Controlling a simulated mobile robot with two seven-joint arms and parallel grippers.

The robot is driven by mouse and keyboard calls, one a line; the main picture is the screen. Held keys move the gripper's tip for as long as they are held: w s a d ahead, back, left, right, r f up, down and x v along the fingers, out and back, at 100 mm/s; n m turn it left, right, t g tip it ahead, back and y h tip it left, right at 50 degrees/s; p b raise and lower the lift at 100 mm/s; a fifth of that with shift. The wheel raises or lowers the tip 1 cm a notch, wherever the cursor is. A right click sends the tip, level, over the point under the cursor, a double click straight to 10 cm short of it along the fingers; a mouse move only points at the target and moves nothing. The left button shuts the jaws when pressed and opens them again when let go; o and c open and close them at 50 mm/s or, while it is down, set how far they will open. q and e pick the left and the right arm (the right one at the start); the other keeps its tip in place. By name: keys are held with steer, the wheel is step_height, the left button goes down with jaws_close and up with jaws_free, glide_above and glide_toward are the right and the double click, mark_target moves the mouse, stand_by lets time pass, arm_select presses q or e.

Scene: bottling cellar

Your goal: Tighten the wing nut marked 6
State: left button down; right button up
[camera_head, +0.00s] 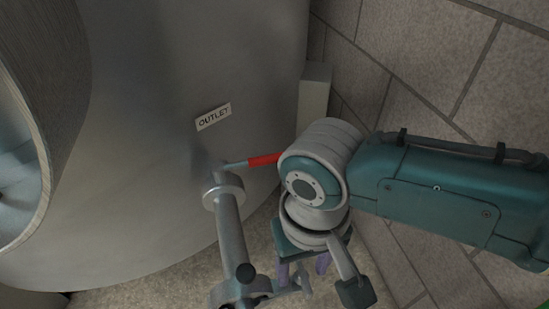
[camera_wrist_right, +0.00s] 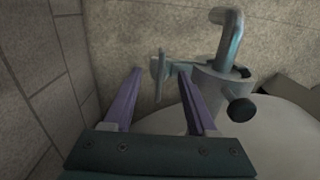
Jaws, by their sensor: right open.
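My right gripper (camera_head: 304,275) points down beside a metal pipe fitting (camera_head: 228,240) below the OUTLET label. In the right wrist view its two purple fingers (camera_wrist_right: 159,88) are apart, with nothing held between them. A thin flat metal piece (camera_wrist_right: 158,70), which looks like a wing nut seen nearly edge-on, shows between and beyond the fingertips, apart from them in the picture. It sits at the side of the fitting's metal body (camera_wrist_right: 212,85). No number 6 is readable on it. The left gripper is not in view.
A large grey tank (camera_head: 150,140) bears an OUTLET label (camera_head: 213,116). A red-handled lever (camera_head: 264,160) is close to my right arm. Black knobs (camera_wrist_right: 241,109) stick out of the fitting. A round rim (camera_head: 50,150) shows at far left.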

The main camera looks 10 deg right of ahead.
jaws_close()
stand_by(0.5)
